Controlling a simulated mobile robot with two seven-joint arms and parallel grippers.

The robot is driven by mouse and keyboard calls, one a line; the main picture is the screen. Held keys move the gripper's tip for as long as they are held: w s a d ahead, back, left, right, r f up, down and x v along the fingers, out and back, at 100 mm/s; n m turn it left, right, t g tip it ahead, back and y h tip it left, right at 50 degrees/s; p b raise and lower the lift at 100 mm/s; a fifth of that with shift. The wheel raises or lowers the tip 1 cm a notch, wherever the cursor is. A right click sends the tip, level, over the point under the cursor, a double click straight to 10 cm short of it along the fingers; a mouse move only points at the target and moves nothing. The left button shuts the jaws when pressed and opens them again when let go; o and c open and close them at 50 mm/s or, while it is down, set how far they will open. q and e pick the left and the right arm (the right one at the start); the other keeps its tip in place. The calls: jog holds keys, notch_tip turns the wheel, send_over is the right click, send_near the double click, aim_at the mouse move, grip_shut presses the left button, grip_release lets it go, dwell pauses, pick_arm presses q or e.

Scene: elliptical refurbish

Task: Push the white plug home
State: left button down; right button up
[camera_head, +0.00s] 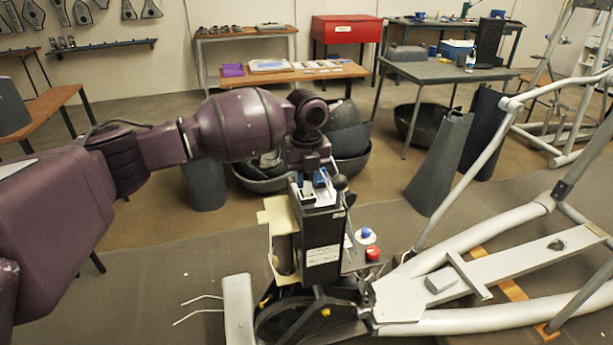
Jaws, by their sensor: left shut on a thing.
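My left gripper (316,182) points down over the top of a dark upright box (320,242) on the elliptical machine. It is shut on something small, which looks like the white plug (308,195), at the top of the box. The fingers and the small size hide how deep the plug sits and whether a gap is left under it. My right gripper is not in view.
A black ball-topped lever (340,182) stands close to the right of the gripper. A red button (373,254) and a blue button (366,233) are right of the box. The machine's pale frame (480,275) fills the lower right. Dark bins and tables stand behind.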

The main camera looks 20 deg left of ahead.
pick_arm(q)
jog(key=shift+f, duration=0.4)
dwell(0.5)
jog(key=c, duration=0.9)
grip_release()
jog(key=shift+r, duration=0.1)
notch_tip(320, 180, up, 9)
jog(key=shift+r+p, duration=0.1)
jog(key=shift+p, duration=0.5)
jog(key=shift+r, duration=0.7)
